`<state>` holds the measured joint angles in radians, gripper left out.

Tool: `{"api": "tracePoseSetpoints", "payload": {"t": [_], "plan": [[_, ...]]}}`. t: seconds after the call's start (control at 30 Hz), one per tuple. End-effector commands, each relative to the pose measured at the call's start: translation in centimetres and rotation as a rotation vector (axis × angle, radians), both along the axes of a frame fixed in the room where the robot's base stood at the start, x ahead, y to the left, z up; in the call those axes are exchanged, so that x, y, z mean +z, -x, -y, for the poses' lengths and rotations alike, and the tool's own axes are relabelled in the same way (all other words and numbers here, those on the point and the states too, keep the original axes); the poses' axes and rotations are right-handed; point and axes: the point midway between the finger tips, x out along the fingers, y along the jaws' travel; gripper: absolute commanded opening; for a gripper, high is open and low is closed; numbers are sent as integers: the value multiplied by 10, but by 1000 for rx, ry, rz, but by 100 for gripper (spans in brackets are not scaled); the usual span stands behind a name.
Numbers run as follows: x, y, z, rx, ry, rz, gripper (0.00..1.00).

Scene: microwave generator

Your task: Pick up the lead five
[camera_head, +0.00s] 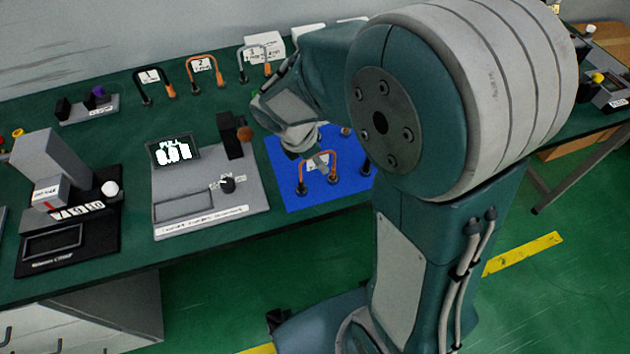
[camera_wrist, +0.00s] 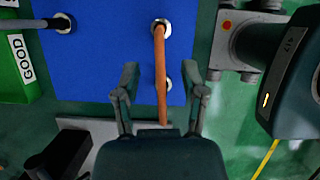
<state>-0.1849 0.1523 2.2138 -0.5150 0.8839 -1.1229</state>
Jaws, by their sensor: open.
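An orange U-shaped lead (camera_head: 334,160) with dark plugs stands on the blue mat (camera_head: 290,200); a small white label hangs at it, its number too small to read. In the wrist view the orange lead (camera_wrist: 160,60) runs lengthwise between the two fingers of my gripper (camera_wrist: 161,75). The fingers are open, with a gap on each side of the lead. In the head view my arm comes down over the mat and hides much of the gripper.
Leads labelled 1 (camera_head: 150,78) and 2 (camera_head: 202,66) stand at the table's back, with another beside them. A green GOOD bin (camera_wrist: 22,70) borders the mat in the wrist view. A meter with a lit display (camera_head: 174,150) stands left of the mat.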

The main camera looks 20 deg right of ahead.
Motion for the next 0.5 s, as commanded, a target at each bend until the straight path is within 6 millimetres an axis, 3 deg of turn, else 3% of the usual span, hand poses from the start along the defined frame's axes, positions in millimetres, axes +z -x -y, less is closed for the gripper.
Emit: {"api": "tracePoseSetpoints", "payload": {"t": [0.03,0.13,0.5], "plan": [[0,0,0,0,0,0,45],[0,0,2,0,-1,0,1],[0,0,0,0,0,-1,0]]}}
